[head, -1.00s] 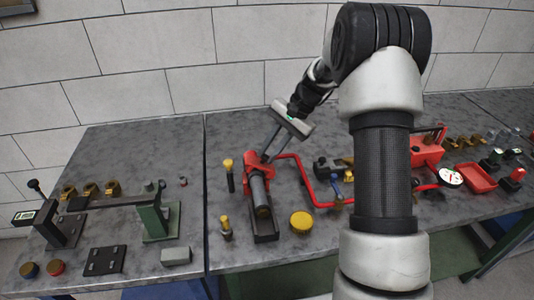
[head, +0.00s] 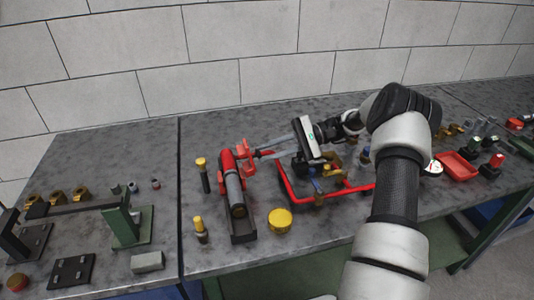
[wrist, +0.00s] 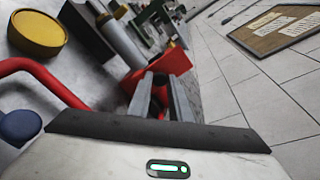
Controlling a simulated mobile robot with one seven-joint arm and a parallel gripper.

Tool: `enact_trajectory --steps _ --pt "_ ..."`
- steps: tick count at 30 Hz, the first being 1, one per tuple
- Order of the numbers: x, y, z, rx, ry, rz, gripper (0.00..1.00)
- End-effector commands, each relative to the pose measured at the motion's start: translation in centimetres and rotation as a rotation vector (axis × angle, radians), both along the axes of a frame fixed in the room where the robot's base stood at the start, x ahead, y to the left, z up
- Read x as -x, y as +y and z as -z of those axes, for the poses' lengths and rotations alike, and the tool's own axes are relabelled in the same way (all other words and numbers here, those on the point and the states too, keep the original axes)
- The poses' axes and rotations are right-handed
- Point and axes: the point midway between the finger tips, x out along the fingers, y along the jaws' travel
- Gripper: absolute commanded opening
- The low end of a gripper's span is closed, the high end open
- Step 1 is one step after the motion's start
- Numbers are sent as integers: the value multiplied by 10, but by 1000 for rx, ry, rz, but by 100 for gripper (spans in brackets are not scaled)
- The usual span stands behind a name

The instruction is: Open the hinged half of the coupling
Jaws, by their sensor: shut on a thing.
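The red coupling (head: 228,163) sits around the grey pipe (head: 235,190), which lies in a dark tray. Its red hinged half (head: 246,150) stands out to the right of the pipe, apart from the other half along part of its length. My gripper (head: 258,154) reaches in from the right, nearly level, with its fingers shut on this hinged half. In the wrist view the fingers (wrist: 164,80) meet at red metal (wrist: 172,60) beside the pipe (wrist: 122,38). The exact contact and the hinge are hidden by the fingers.
A red bent pipe (head: 291,190) runs just below my gripper. A yellow round cap (head: 280,220) lies in front of it. Yellow-topped tools (head: 202,172) stand left of the pipe. A green bracket (head: 125,222) stands further left. The table behind the coupling is clear.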

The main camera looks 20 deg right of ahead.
Motion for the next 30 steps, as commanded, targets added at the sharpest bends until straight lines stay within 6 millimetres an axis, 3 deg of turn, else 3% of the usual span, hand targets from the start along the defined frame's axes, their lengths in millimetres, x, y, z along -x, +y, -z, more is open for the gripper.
enact_trajectory --steps 23,24,26,30 --pt "-1 2 6 -100 -1 2 0" --pt "-1 2 6 -100 -1 2 25" --pt "-1 2 6 -99 -1 1 35" --pt "0 2 6 -98 0 1 37"
